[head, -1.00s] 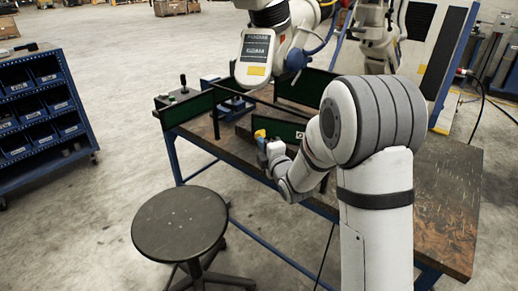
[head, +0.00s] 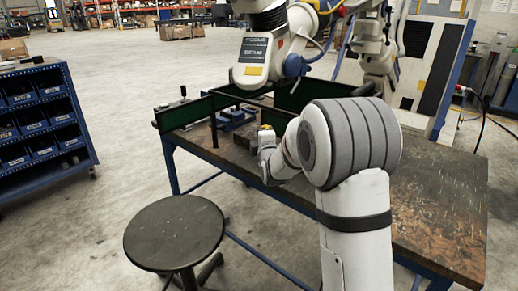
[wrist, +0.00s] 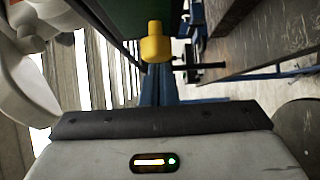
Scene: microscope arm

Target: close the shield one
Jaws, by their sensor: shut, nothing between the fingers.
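Dark green shield panels stand around the microscope on the workbench. The left panel (head: 185,113) is upright along the bench's left edge, and another panel (head: 303,93) stands behind at the right. A nearer green panel (head: 278,119) stands just beyond my gripper, partly hidden by my arm; I cannot read a number on any panel. My gripper (head: 266,136) is shut and empty in front of this panel.
The microscope head (head: 257,55) hangs above the panels. A blue fixture (head: 234,118) sits on the workbench (head: 435,200). A round stool (head: 174,232) stands in front, and a blue bin rack (head: 40,125) at left. The bench's right side is clear.

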